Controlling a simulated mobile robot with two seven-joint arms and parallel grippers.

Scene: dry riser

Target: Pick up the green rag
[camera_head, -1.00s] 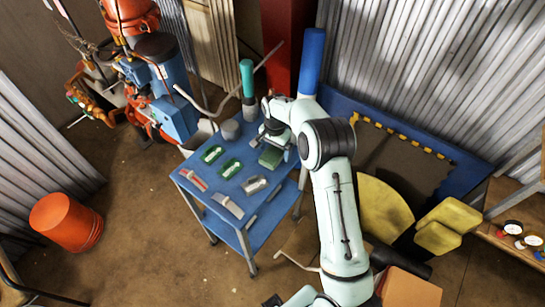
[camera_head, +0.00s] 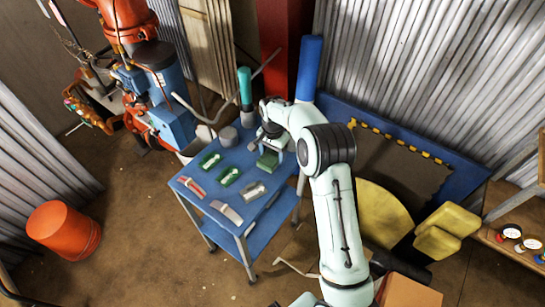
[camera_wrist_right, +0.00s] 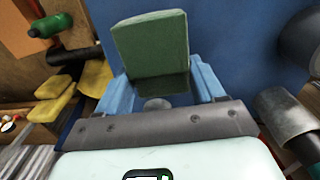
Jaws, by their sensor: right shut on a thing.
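The green rag (camera_head: 267,161) shows as a folded, block-like green piece at the right side of the blue cart top (camera_head: 239,196). My right gripper (camera_head: 271,154) reaches down over it from the right. In the right wrist view the rag (camera_wrist_right: 152,45) sits between the two blue fingers of my right gripper (camera_wrist_right: 162,86), which is shut on it. I cannot tell whether the rag still touches the cart top. My left gripper is not in view.
Green and white packets (camera_head: 211,160), a red-and-white one (camera_head: 193,187) and a grey cylinder (camera_head: 228,136) lie on the cart. An orange bucket (camera_head: 63,229) stands on open floor at left.

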